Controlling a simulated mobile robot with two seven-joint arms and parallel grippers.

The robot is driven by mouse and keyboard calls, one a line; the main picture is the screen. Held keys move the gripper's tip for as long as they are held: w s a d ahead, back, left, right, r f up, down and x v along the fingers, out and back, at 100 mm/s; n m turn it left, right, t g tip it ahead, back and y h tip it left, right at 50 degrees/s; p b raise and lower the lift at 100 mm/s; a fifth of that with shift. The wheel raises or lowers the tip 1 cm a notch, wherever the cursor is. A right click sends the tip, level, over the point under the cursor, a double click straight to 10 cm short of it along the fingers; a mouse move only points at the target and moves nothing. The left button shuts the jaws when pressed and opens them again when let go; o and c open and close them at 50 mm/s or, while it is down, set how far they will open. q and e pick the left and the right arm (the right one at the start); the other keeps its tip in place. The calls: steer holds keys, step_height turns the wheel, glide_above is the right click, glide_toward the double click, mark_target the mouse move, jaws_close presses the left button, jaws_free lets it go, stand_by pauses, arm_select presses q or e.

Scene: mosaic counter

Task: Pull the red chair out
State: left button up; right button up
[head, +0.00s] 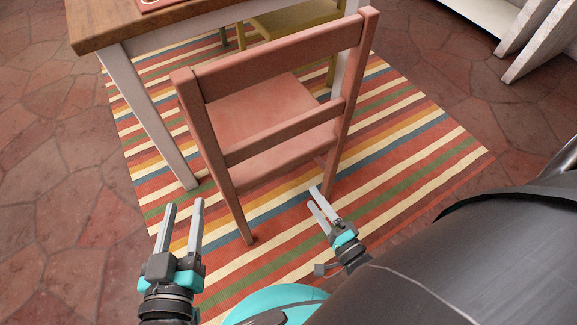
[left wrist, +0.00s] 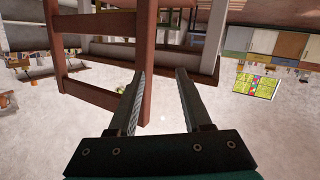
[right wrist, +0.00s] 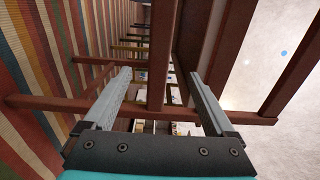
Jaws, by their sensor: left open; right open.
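The red chair (head: 267,110) stands on a striped rug, its seat tucked toward the wooden table and its slatted back facing me. My left gripper (head: 184,209) is open and empty, to the left of the chair's left rear leg in the head view. In the left wrist view a reddish chair post (left wrist: 147,60) shows just beyond and between the fingers' line, near the left finger. My right gripper (head: 317,197) is open near the chair's right rear leg. In the right wrist view a reddish post (right wrist: 160,55) stands between its fingers; contact cannot be told.
The wooden table (head: 110,27) with white legs stands behind the chair. A yellow chair (head: 300,18) is on its far side. The striped rug (head: 430,135) and stone floor (head: 60,200) are clear around. White shelving (head: 535,45) stands at upper right.

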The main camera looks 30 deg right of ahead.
mark_target(290, 166)
steer(key=w, duration=0.7)
steer(key=w+a, duration=0.1)
steer(key=w, duration=0.3)
steer(key=shift+w+b, duration=0.2)
steer(key=shift+b, duration=0.15)
arm_select(q)
steer(key=shift+s+d+r+t+h, duration=0.35)
steer(key=shift+r+t, duration=0.1)
steer(key=shift+t, duration=0.25)
arm_select(e)
steer(key=shift+w, duration=1.2)
jaws_close()
